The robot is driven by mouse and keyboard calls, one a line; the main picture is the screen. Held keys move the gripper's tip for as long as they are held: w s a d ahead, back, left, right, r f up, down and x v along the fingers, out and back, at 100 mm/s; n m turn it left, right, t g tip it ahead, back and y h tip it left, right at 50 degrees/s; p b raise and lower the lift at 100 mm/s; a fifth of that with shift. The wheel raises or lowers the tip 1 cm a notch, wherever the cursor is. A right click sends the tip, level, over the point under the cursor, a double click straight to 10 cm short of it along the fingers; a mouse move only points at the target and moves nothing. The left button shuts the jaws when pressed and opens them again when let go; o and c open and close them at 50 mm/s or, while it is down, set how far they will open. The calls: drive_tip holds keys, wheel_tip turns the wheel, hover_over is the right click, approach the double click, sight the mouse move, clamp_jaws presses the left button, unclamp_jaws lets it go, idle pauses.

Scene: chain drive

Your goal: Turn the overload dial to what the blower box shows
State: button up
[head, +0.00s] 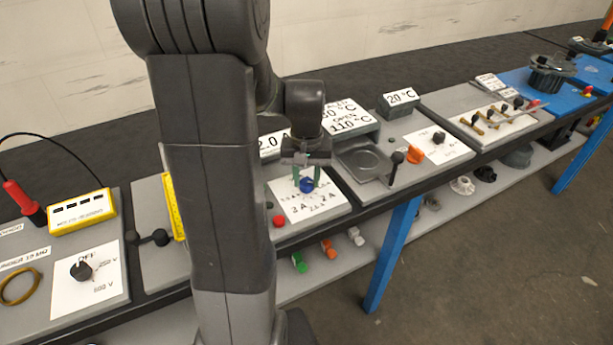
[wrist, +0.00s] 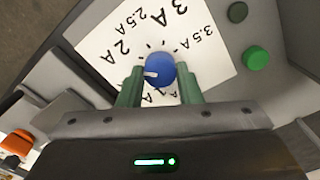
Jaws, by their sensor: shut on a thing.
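The overload dial is a blue round knob (head: 306,186) on a white scale plate (head: 322,205), and it also shows in the wrist view (wrist: 161,68). My gripper (head: 306,175) is shut on the dial, with one green finger on each side in the wrist view (wrist: 160,82). The dial's white pointer line points left in the wrist view, a little below the 2 A label. The scale labels 2 A, 2.5 A, 3 A and 3.5 A are readable there; the lower labels are partly hidden by the fingers. A white sign (head: 275,143) behind the dial ends in ".0 A"; my arm hides its left part.
A red button (head: 278,221) sits left of the scale plate. A grey tray (head: 364,158), a black-knobbed lever (head: 397,158) and an orange knob (head: 414,154) are to the right. A green button (wrist: 255,57) shows beside the plate in the wrist view.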

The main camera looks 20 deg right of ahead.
sight(306, 181)
drive_tip(key=o, duration=1)
drive_tip(key=shift+c, duration=0.2)
drive_tip(key=shift+r, duration=0.1)
wheel_tip(306, 181, up, 14)
drive_tip(key=shift+p, duration=0.35)
drive_tip(key=shift+f, duration=0.25)
wheel_tip(306, 181, down, 14)
drive_tip(key=shift+r+b, duration=0.15)
drive_tip(key=shift+b, duration=0.25)
